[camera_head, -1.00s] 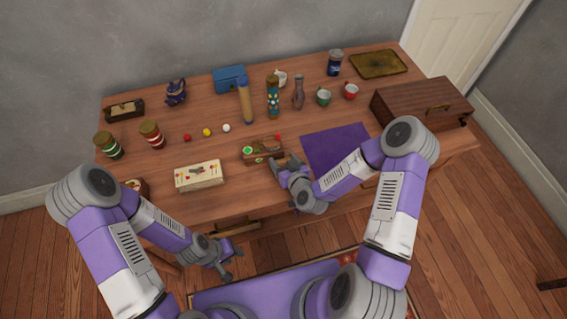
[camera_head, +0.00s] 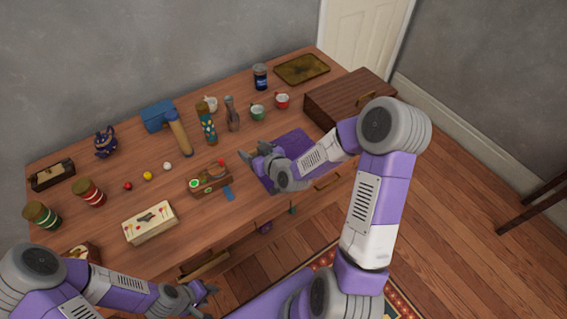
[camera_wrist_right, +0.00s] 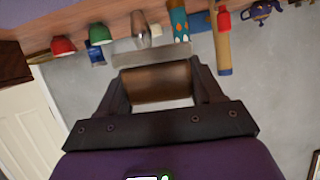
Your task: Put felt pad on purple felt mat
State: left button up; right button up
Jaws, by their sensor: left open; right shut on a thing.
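The purple felt mat (camera_head: 291,142) lies flat on the table, partly covered by my right arm. My right gripper (camera_head: 254,152) is low over the mat's left edge. In the right wrist view, a brown piece (camera_wrist_right: 157,83) shows between its fingers, and the gripper is shut on it. I cannot tell whether this piece is the felt pad. A small flat blue piece (camera_head: 228,194) lies on the table by the small wooden box (camera_head: 208,181), left of the mat. My left gripper (camera_head: 207,296) is open and empty near the table's front edge.
A wooden chest (camera_head: 345,98) stands right of the mat. Behind the mat are a green cup (camera_head: 257,112), a red cup (camera_head: 282,101), a vase (camera_head: 232,116) and a patterned bottle (camera_head: 206,124). A cream box (camera_head: 150,222) stands at the front left.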

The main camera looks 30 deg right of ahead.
jog(key=s+d+h+b, duration=0.1)
jog(key=s+d+b, duration=0.15)
jog(key=d, duration=0.65)
jog(key=f, duration=0.2)
jog(key=f+b, duration=0.1)
jog(key=f, duration=0.1)
jog(key=w+f+b, duration=0.1)
jog(key=f, duration=0.1)
jog(key=shift+d+f, duration=0.2)
jog(key=shift+d, duration=0.1)
jog(key=shift+f+b, duration=0.7)
jog(key=shift+f, duration=1.3)
pick_arm(q)
notch_tip(320, 180, down, 7)
pick_arm(e)
jog(key=shift+f, duration=0.15)
pick_arm(q)
jog(key=shift+f, duration=0.1)
pick_arm(e)
jog(key=o, duration=1.1)
jog(key=shift+c, duration=0.2)
